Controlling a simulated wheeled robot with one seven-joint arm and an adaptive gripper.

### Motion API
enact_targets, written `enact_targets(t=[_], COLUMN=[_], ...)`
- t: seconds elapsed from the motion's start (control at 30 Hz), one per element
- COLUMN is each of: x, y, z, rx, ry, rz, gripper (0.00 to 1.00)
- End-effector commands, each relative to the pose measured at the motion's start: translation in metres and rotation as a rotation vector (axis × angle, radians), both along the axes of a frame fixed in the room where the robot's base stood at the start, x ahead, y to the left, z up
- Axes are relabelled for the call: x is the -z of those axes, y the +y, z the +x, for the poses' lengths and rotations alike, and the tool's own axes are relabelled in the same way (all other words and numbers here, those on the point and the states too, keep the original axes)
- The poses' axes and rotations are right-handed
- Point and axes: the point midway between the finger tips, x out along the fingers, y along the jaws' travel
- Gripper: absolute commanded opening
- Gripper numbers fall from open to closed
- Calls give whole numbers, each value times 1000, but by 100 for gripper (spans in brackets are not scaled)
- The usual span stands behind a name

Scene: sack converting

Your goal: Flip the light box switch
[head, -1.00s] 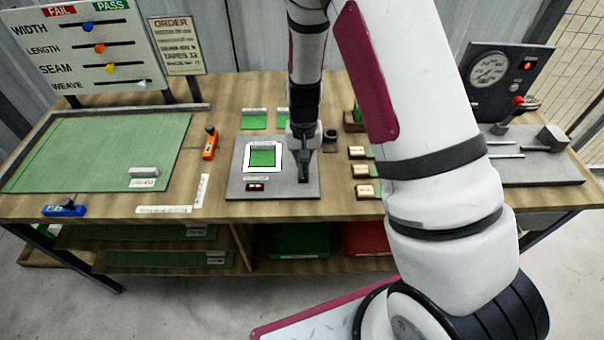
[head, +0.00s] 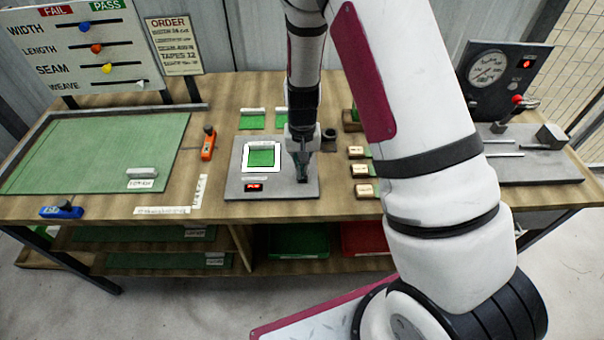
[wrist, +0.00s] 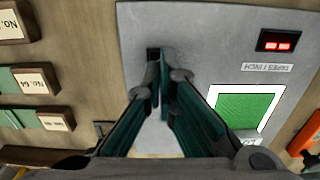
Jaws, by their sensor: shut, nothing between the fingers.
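The light box (head: 237,186) is a grey plate on the bench with a white-lit window (head: 248,167) holding a green woven swatch. It also shows in the wrist view (wrist: 215,25), with its red display (wrist: 280,41) at upper right. My gripper (head: 303,178) is shut and empty, pointing down over the right part of the plate. In the wrist view the fingertips (wrist: 160,62) are together beside a small dark block (wrist: 152,53), which looks like the switch. The fingers partly hide it, and I cannot tell whether they touch it.
Labelled blocks with green swatches (head: 364,171) lie right of the light box. An orange tool (head: 208,143) lies to its left, near a large green mat (head: 95,150). A gauge panel (head: 505,75) stands at the right. My arm hides part of the bench.

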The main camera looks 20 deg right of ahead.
Motion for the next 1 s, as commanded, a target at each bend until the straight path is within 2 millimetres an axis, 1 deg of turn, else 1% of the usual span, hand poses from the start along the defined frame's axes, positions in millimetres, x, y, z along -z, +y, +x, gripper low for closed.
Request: enact_targets(t=[0.57, 1.0], x=[0, 6], y=[0, 0], z=[0, 0], rx=[0, 0], ry=[0, 0], rz=[0, 0], gripper=[0, 0])
